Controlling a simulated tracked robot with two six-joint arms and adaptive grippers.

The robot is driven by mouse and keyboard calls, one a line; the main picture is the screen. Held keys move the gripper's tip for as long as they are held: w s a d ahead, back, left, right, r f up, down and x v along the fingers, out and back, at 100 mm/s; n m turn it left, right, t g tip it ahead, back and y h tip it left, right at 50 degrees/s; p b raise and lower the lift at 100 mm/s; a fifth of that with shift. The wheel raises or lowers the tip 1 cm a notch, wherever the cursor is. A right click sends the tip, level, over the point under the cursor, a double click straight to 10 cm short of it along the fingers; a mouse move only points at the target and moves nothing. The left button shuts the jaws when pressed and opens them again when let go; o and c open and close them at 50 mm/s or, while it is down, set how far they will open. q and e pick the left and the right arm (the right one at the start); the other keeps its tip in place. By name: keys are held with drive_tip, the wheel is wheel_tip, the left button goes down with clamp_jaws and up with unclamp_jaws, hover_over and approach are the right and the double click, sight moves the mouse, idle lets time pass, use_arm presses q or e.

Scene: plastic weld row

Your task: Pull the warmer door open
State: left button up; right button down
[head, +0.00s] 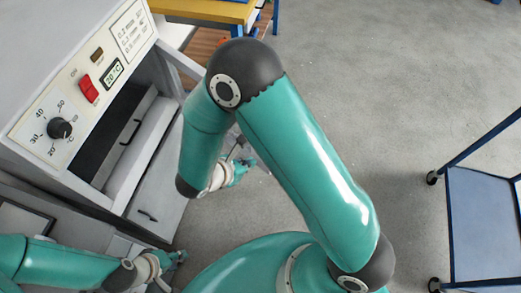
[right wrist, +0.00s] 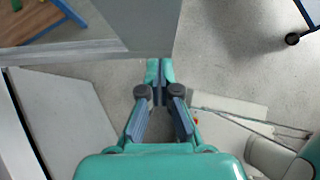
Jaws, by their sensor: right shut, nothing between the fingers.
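The warmer (head: 75,95) stands at the left in the head view, with a dial, a red switch and a small display reading 20 °C. Below its control panel is a dark opening. A pale front panel with a black bar handle (head: 130,131) lies along this opening, apparently the door, with a dark gap behind it. My right gripper (head: 240,170) is right of the warmer, apart from that handle and partly behind my arm. In the right wrist view its fingers (right wrist: 160,75) meet, shut and empty. My left gripper (head: 175,262) is near the warmer's lower front; its fingers are too small to judge.
A lower panel with its own black handle (head: 147,215) is under the opening. A yellow-topped table with blue legs (head: 205,8) stands at the back. A blue-framed cart (head: 480,215) stands at the right. Open grey floor (head: 400,100) lies between the cart and my arm.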

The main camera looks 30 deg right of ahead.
use_arm(q)
drive_tip(key=shift+r+p, duration=0.6)
drive_tip(key=shift+r, duration=0.1)
use_arm(e)
drive_tip(key=d, duration=0.3)
drive_tip(key=w+d, duration=0.1)
drive_tip(key=shift+w+d+f, duration=0.1)
drive_tip(key=shift+d+f, duration=0.1)
drive_tip(key=shift+f, duration=0.1)
